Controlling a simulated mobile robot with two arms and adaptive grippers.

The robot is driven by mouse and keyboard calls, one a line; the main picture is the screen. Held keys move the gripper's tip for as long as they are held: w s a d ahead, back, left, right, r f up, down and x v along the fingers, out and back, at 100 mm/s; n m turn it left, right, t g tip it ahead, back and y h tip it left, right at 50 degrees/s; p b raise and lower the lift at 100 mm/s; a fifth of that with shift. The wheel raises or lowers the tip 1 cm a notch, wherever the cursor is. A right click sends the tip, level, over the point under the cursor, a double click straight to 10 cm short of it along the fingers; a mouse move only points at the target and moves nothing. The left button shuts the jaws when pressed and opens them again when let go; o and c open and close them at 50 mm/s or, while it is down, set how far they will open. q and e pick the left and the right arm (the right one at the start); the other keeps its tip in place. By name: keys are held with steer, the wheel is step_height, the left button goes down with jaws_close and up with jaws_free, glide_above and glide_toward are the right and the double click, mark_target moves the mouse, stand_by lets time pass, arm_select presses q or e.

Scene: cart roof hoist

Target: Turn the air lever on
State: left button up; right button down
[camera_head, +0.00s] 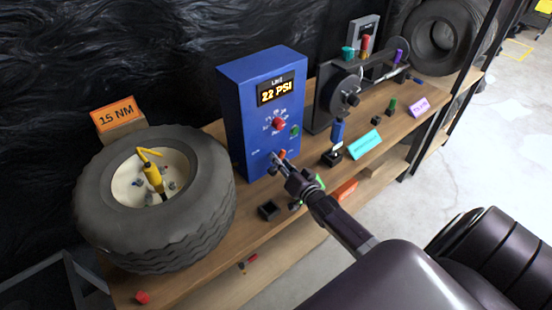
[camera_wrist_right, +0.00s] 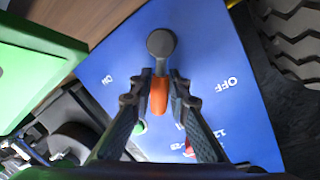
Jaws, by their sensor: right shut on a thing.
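The blue air box (camera_head: 237,125) stands on the bench, its display reading 22 PSI. Its lever has a grey round pivot (camera_wrist_right: 161,44) and an orange handle (camera_wrist_right: 159,95); a bit of orange also shows in the head view (camera_head: 282,154). In the right wrist view the handle points down from the pivot, between the ON label (camera_wrist_right: 108,80) at left and the OFF label (camera_wrist_right: 226,85) at right. My right gripper (camera_head: 279,161) is at the lower box face, shut on the orange handle, with one finger on each side. My left gripper is out of view.
A large tire (camera_head: 205,215) lies left of the box, with a yellow tool (camera_head: 153,177) in its hub. A dark machine (camera_head: 335,95) stands right of the box. A small black holder (camera_head: 268,210) sits in front. A cyan label (camera_head: 366,145) stands on the bench.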

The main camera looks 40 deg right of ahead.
steer(key=shift+d+f+m+y+b, duration=0.35)
steer(key=shift+d+f+m, duration=0.2)
steer(key=shift+m, duration=0.65)
steer(key=shift+d+f+m+g+y+b, duration=0.25)
steer(key=shift+f+m+b, duration=0.1)
steer(key=shift+m+b, duration=0.35)
steer(key=shift+d+f+m+g+y+b, duration=0.1)
steer(key=shift+f+m+g+y+b, duration=0.15)
steer(key=shift+m+b, duration=0.45)
steer(key=shift+f+m, duration=0.1)
steer(key=shift+m, duration=0.2)
steer(key=c, duration=2.1)
jaws_free()
steer(key=shift+s, duration=0.15)
steer(key=v, duration=1.1)
steer(key=shift+s, duration=0.4)
